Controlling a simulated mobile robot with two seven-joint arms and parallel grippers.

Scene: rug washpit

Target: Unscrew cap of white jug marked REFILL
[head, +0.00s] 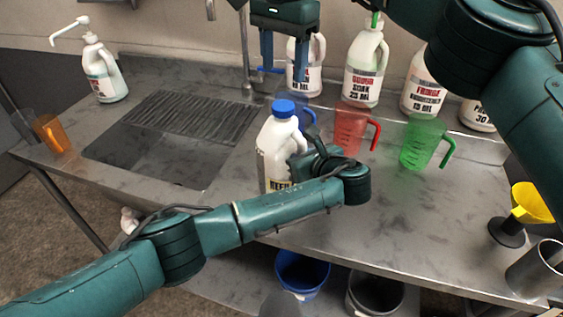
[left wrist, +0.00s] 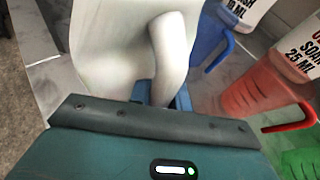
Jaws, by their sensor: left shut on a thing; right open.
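The white jug (head: 272,142) with a blue cap (head: 284,108) stands upright on the steel counter; the cap is on its neck. Its label (head: 279,185) is partly hidden by my left arm, and only part of the lettering shows. My left gripper (head: 304,163) is shut on the jug's handle; its fingertips are mostly hidden in the head view. In the left wrist view the white jug body (left wrist: 105,45) and its handle (left wrist: 172,55) fill the space before the gripper. My right gripper (head: 288,72) is open and empty, pointing down, above the cap in the picture and apart from it.
Blue (head: 296,108), red (head: 350,130) and green (head: 419,142) measuring jugs stand right of the jug. Labelled white jugs (head: 367,62) line the wall. A pump bottle (head: 104,75) stands left, beyond the sink basin (head: 150,158). A yellow funnel (head: 530,203) is at right.

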